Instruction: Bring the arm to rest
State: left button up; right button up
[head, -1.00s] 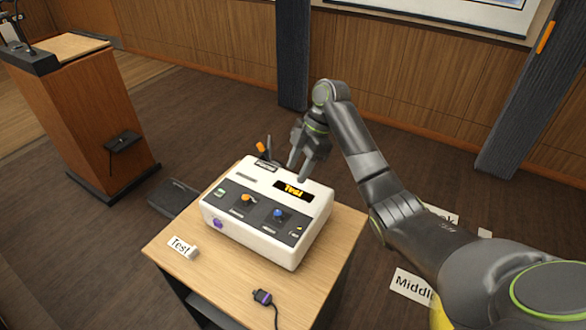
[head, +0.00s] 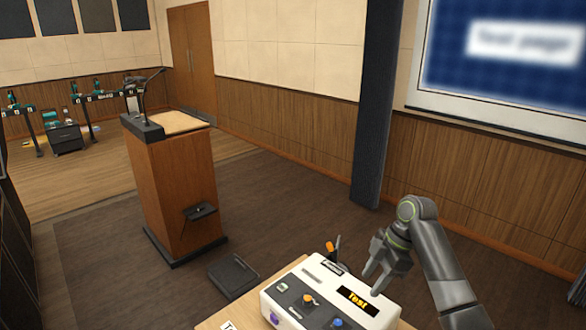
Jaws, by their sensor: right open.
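My right gripper (head: 374,277) is open and empty. I cannot tell whether the fingers touch the box. The box has an orange knob (head: 308,299) and a blue knob (head: 336,322) on a dark panel. Its lower part is cut off by the frame's bottom edge. My right arm comes in from the lower right. My left gripper is not in view.
The wooden table (head: 284,277) shows only at the bottom. A wooden lectern (head: 172,183) stands at the left, with a dark flat box (head: 232,274) on the floor nearby. A dark pillar (head: 375,105) and a screen (head: 500,50) are behind. Open floor lies between.

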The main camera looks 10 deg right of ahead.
jog(key=s+d+f+m+t+h, duration=0.25)
jog(key=s+f+m, duration=0.75)
jog(key=s+f, duration=0.75)
jog(key=s+d+r+m+t+h, duration=0.1)
jog(key=s+d+r+m+h, duration=0.2)
jog(key=s, duration=0.7)
jog(key=s+r+m+h, duration=0.1)
jog(key=s+r+m, duration=0.1)
jog(key=s+m, duration=0.6)
notch_tip(320, 180, down, 28)
jog(key=s+d+f+n+g+b, duration=0.1)
jog(key=d+n+b, duration=0.1)
jog(key=b, duration=0.2)
jog(key=s+f+b, duration=0.2)
jog(key=s+f, duration=0.5)
jog(key=f, duration=0.3)
jog(key=s+a+f+g+y+b, duration=0.1)
jog(key=s+f+b, duration=0.1)
jog(key=s+f, duration=0.6)
notch_tip(320, 180, down, 2)
jog(key=shift+s+a, duration=0.25)
jog(key=shift+a, duration=0.05)
